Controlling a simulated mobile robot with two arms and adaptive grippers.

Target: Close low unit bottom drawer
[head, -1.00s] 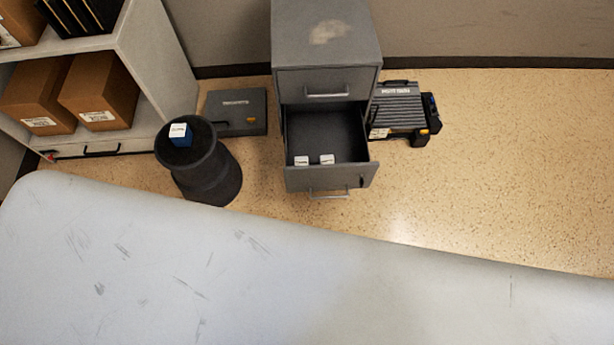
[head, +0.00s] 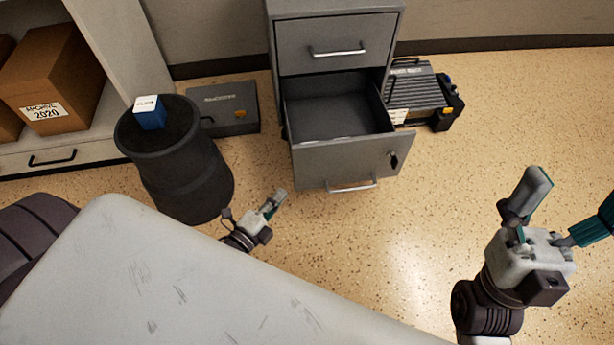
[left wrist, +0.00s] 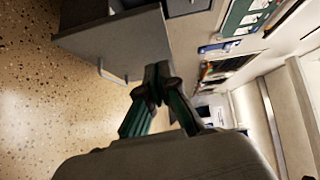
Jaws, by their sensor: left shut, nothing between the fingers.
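The grey low unit (head: 335,50) stands against the wall, and its bottom drawer (head: 345,160) is pulled well out. The drawer front has a bar handle (head: 353,186) and a lock. Small pale edges show just behind the front; the rest of those items is hidden. My left gripper (head: 279,197) is shut and empty, low in front of the drawer's left corner and apart from it. In the left wrist view its fingertips (left wrist: 156,78) meet, with the drawer front (left wrist: 125,48) beyond them. My right gripper (head: 575,190) is open and empty at the right, away from the drawer.
A black bin (head: 185,165) with a blue-and-white box (head: 149,113) on top stands left of the drawer. A dark case (head: 228,108) and a ribbed black device (head: 418,90) flank the unit. My pale body covers the lower left. Speckled floor is free before the drawer.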

